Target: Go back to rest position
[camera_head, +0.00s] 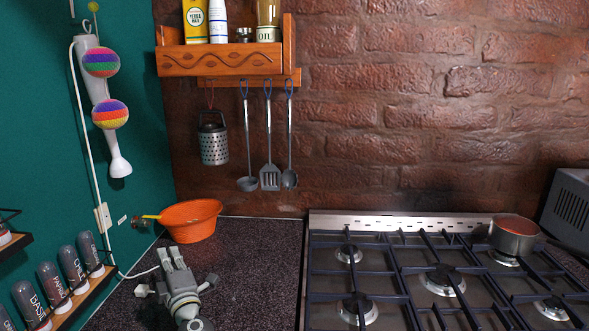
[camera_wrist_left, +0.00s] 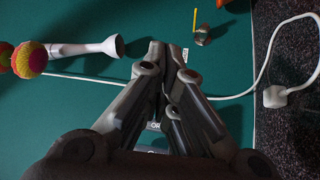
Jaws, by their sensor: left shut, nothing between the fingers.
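My left gripper (camera_head: 173,262) is over the dark speckled counter (camera_head: 250,262), at the lower left in the head view. It is shut with nothing in it. An orange bowl (camera_head: 192,221) stands on the counter just beyond its fingertips, apart from them. In the left wrist view the shut fingers (camera_wrist_left: 165,52) point toward the green wall (camera_wrist_left: 100,110), and the white hand blender (camera_wrist_left: 90,47) hangs to their left. My right gripper is not in either view.
A gas stove (camera_head: 430,280) fills the right, with a pot (camera_head: 513,236) on a back burner. Spice jars (camera_head: 72,269) line a shelf at left. A white cord (camera_wrist_left: 262,70) runs near the gripper. Utensils (camera_head: 268,150) hang under a wooden shelf (camera_head: 220,60). The counter before the stove is clear.

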